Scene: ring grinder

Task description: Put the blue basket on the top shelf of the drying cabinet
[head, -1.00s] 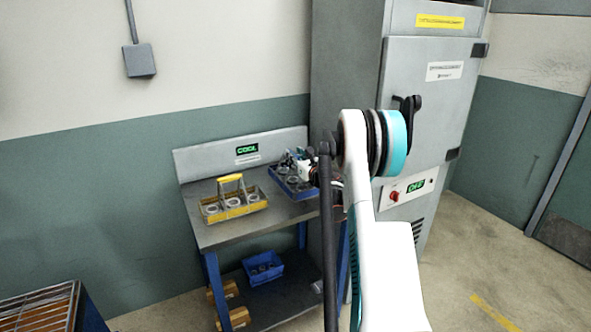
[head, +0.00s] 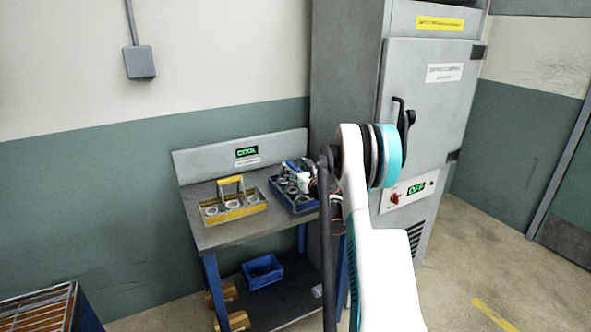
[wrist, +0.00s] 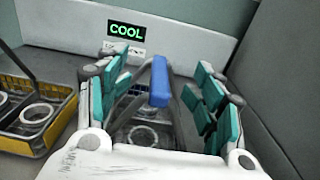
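The blue basket (head: 281,196) stands on the right part of the workbench top, with metal rings in it. In the head view, my arm and gripper partly hide it. My gripper (wrist: 160,92) is open, with teal finger pads on the left and right of the basket's blue handle (wrist: 159,84). Gaps show on both sides of the handle. The grey drying cabinet (head: 425,105) stands right of the bench with its door shut. Its panel (head: 409,191) reads OFF. Its top shelf is hidden.
A yellow basket (head: 246,211) with rings stands left of the blue one. The bench has a back panel with a green COOL sign (head: 246,151). A blue bin (head: 263,271) sits on the lower shelf. A wire rack (head: 35,312) is at lower left. Floor at right is clear.

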